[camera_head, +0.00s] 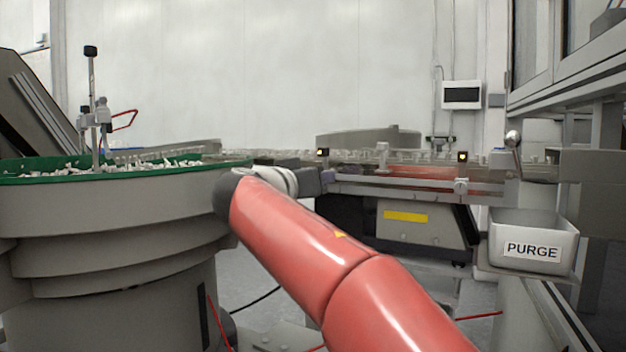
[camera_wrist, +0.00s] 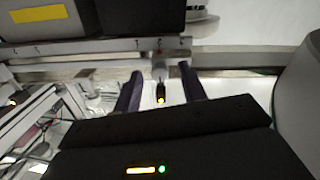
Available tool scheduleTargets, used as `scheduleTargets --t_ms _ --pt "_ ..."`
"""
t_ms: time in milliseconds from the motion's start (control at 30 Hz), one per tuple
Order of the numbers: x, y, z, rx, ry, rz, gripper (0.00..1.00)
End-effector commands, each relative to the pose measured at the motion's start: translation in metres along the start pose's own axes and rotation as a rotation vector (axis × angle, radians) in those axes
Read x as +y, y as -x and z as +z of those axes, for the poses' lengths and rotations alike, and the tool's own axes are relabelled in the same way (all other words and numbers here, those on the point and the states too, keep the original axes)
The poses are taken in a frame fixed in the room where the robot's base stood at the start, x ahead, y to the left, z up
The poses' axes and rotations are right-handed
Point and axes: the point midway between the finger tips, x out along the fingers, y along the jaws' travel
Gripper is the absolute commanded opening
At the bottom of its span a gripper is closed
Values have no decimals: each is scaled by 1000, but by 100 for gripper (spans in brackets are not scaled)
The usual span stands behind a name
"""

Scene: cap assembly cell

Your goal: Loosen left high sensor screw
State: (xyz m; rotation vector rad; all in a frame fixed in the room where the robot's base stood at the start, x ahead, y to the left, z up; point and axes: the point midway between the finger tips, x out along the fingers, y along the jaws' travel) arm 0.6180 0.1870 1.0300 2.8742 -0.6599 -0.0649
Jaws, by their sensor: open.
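In the head view, a small dark sensor with a lit yellow face (camera_head: 322,153) stands at the left end of the track. A similar sensor (camera_head: 462,157) stands farther right. My gripper (camera_head: 325,177) is just below the left sensor, mostly hidden by my wrist. In the wrist view, my gripper (camera_wrist: 161,72) is open, its two dark fingers apart. A small dark sensor with a yellow light (camera_wrist: 160,92) shows between the fingers. I cannot tell whether they touch it. The sensor's screw cannot be made out in either view.
A bowl feeder with a green rim (camera_head: 40,180) holding white parts stands close at left. The linear track (camera_head: 420,187) runs right across the cell. A grey PURGE bin (camera_head: 533,228) sits at right. A ball-topped lever (camera_head: 513,140) rises above it.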

Motion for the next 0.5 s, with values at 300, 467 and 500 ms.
scheduleTargets --t_ms 300,467,500 --pt "0 0 0 0 0 0 2" --pt "0 0 0 0 3 -1 0" --pt "0 0 0 0 7 -1 0"
